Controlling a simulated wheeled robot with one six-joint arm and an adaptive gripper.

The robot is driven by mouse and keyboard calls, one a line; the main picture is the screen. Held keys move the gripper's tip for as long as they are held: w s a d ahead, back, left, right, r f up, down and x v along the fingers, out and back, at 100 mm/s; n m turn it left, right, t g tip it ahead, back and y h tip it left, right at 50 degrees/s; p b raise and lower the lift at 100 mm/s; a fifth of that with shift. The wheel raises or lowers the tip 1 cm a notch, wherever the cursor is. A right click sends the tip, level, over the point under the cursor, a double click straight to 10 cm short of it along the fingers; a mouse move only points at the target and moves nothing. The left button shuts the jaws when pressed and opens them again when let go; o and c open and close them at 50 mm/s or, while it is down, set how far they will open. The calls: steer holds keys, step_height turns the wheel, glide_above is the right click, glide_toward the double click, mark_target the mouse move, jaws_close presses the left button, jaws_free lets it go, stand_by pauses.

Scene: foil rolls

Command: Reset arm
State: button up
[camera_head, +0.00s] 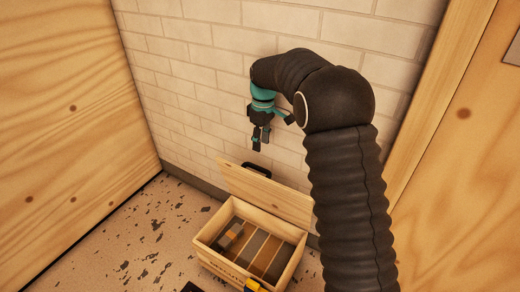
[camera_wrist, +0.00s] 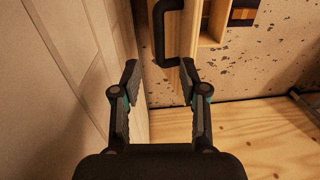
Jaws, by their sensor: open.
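My gripper (camera_head: 261,137) hangs fingers-down above the back of a wooden box (camera_head: 215,243), in front of the white brick wall. In the wrist view my gripper (camera_wrist: 158,84) shows two separated fingers with nothing between them. The box's lid (camera_head: 265,193) is open and leans back near the wall, with a black handle (camera_head: 257,170) on its upper edge. The handle also shows in the wrist view (camera_wrist: 160,45), beyond the fingertips. My gripper is apart from the lid and the handle.
Inside the box lie several flat strips (camera_head: 262,252) in brown and grey. A white brick wall (camera_head: 200,80) stands close behind my gripper. Wooden panels stand at left (camera_head: 75,130) and right (camera_head: 465,170). Speckled floor (camera_head: 150,230) is clear left of the box.

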steer(key=shift+r, duration=0.2)
stand_by(0.4)
steer(key=f+m, duration=0.1)
steer(key=s+f+m, duration=0.1)
steer(key=s+d+f+m, duration=0.1)
steer(key=shift+f, duration=0.25)
steer(key=s+d+r+m+t, duration=0.2)
steer(key=s+d+r, duration=0.3)
steer(key=s, duration=0.6)
steer(key=s+d+r+m+t, duration=0.2)
steer(key=s+d+r+m, duration=0.2)
steer(key=s, duration=0.8)
steer(key=s+d+r+m+t, duration=0.2)
steer(key=s+d+r, duration=0.4)
steer(key=s, duration=0.5)
steer(key=shift+s+d+r+m+t, duration=0.15)
steer(key=shift+d+r+m+t, duration=0.15)
steer(key=shift+d+m, duration=0.55)
